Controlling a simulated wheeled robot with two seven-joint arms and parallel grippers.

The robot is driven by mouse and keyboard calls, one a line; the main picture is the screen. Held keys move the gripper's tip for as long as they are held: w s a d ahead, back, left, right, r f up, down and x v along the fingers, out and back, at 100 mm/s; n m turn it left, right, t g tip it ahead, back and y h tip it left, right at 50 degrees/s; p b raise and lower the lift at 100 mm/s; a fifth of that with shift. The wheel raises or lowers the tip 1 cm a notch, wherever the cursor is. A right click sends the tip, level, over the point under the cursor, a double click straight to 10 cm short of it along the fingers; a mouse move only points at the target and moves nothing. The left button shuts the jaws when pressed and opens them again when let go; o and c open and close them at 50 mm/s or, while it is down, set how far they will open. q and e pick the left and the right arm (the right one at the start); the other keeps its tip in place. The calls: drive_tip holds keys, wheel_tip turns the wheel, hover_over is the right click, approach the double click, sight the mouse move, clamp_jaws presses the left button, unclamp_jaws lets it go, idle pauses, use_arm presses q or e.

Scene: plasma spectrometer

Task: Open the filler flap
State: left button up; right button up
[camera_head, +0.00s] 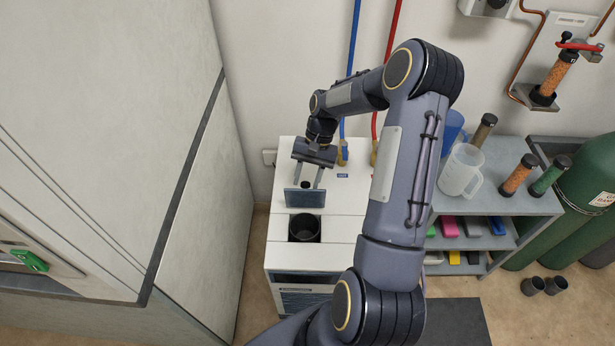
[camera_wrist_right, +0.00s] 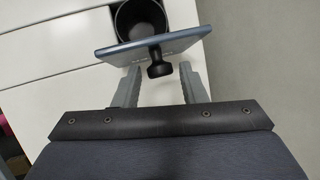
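The filler flap (camera_head: 304,198) is a blue-grey plate on top of the white chiller-like unit (camera_head: 341,230). It stands raised at the back edge of a square opening (camera_head: 304,228) with a dark round filler mouth inside. The wrist view shows the flap (camera_wrist_right: 178,45) edge-on beside the dark filler mouth (camera_wrist_right: 143,20). The flap's black knob (camera_wrist_right: 158,66) faces my right gripper. My right gripper (camera_head: 307,181) is open; in the wrist view its two fingers (camera_wrist_right: 158,82) lie either side of the knob, with gaps visible. My left gripper is not in view.
Blue and red hoses (camera_head: 391,65) run up the wall behind the unit. To the right, a grey shelf (camera_head: 490,199) carries a clear jug (camera_head: 460,171) and cartridges; green cylinders (camera_head: 590,190) stand beyond. A large pale cabinet (camera_head: 130,120) fills the left.

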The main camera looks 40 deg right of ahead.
clamp_jaws()
drive_tip(key=shift+w+d+f+g+y+p, duration=0.3)
drive_tip(key=shift+w+d+g+y+p, duration=0.1)
drive_tip(key=shift+w+d, duration=0.4)
drive_tip(key=shift+o, duration=1.3)
unclamp_jaws()
drive_tip(key=shift+w+f, duration=0.1)
